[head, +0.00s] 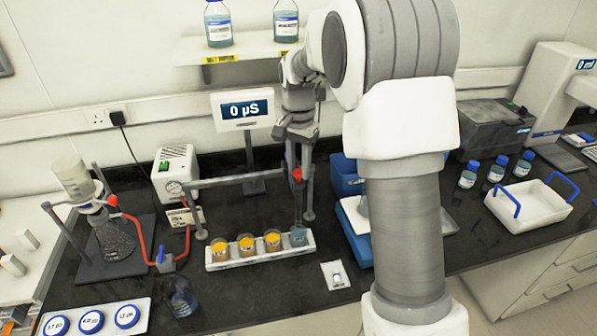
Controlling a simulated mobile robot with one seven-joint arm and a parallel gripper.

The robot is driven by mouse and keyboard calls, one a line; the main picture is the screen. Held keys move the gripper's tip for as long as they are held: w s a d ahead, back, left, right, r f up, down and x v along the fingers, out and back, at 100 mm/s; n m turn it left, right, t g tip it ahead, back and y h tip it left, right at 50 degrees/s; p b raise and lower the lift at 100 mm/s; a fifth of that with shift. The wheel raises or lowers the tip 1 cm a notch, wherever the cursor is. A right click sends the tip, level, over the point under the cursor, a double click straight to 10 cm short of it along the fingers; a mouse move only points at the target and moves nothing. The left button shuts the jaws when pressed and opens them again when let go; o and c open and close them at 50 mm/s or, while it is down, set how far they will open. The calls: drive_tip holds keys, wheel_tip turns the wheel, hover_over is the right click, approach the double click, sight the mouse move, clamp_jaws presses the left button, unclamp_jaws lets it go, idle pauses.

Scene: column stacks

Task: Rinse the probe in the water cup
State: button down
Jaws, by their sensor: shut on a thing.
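My gripper (297,166) is shut on the probe (297,176), which has a red top and a dark, thin body. The probe hangs upright above the right end of a white rack (262,257). The water cup (298,237), clear and bluish, stands in that end of the rack. The probe's lower end reaches down to about the cup's rim; I cannot tell whether its tip is inside the water. Several cups with orange contents (246,245) stand in the rack to the left. A display (244,109) behind reads 0 µS.
A metal frame with a crossbar (240,179) stands just behind the rack. Left are a flask (115,240) with red tubing and a small beaker (180,297). A white card (335,275) lies right of the rack. My arm hides part of the bench there.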

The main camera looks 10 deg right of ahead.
drive_tip(key=shift+w+r, duration=0.1)
drive_tip(key=shift+r, duration=0.2)
drive_tip(key=c, duration=0.8)
unclamp_jaws()
drive_tip(key=shift+o, duration=1.1)
wheel_tip(320, 180, up, 17)
drive_tip(key=shift+r+b, duration=0.15)
drive_tip(key=shift+b, duration=0.15)
